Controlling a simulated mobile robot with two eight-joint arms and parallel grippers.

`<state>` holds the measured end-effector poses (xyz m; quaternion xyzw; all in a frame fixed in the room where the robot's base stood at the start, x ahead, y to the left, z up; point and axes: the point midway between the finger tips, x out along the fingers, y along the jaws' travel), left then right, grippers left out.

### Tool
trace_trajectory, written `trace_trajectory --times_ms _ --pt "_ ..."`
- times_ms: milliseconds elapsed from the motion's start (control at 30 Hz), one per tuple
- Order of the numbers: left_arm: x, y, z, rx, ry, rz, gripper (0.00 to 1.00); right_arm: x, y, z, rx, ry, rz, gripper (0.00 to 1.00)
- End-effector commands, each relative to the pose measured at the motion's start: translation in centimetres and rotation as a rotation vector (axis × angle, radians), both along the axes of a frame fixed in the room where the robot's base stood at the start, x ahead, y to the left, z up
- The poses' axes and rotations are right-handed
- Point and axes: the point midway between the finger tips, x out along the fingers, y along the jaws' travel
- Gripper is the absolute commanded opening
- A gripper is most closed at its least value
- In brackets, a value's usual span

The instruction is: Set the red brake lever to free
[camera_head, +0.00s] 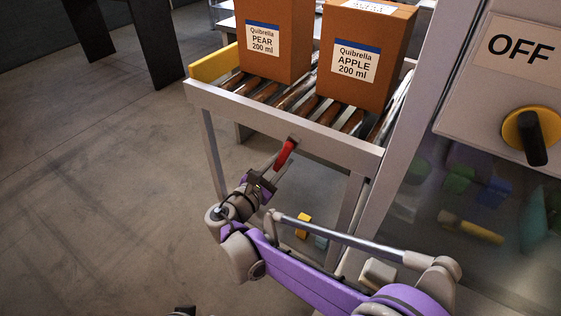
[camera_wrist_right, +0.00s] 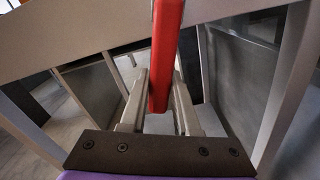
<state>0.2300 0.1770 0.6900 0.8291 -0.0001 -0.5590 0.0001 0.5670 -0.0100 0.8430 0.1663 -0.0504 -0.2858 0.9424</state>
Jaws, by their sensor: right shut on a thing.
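The red brake lever (camera_head: 285,153) is mounted at the front rail of the roller conveyor (camera_head: 250,113) and slants down to the left in the head view. In the right wrist view the red lever (camera_wrist_right: 164,55) runs down from the top, with its lower end between the fingers. My right gripper (camera_head: 268,176) is at the lever's lower end, and it also shows in the right wrist view (camera_wrist_right: 160,103). It is shut on the lever. The lever's pivot is hidden or too small to make out.
Two orange boxes, labelled PEAR (camera_head: 268,50) and APPLE (camera_head: 362,60), stand on the conveyor rollers. A panel marked OFF with a yellow and black rotary switch (camera_head: 532,132) is at the right. Coloured blocks (camera_head: 470,200) show behind the clear panel. The floor at left is clear.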

Motion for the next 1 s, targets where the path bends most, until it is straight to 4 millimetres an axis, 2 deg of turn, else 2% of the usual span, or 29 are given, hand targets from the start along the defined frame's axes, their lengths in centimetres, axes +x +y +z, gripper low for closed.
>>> trace_trajectory --times_ms 533,800,1000 --pt "0.0 0.0 0.2 0.0 -0.001 0.0 0.5 0.1 0.0 0.2 0.009 -0.008 -0.001 0.0" --pt "-0.4 0.0 3.4 0.0 -0.011 0.0 0.5 1.1 1.6 1.6 0.236 -0.16 0.0 0.0" --pt "-0.5 0.0 4.9 0.0 -0.016 0.0 0.5 1.7 2.4 2.3 0.383 -0.26 0.0 0.0"
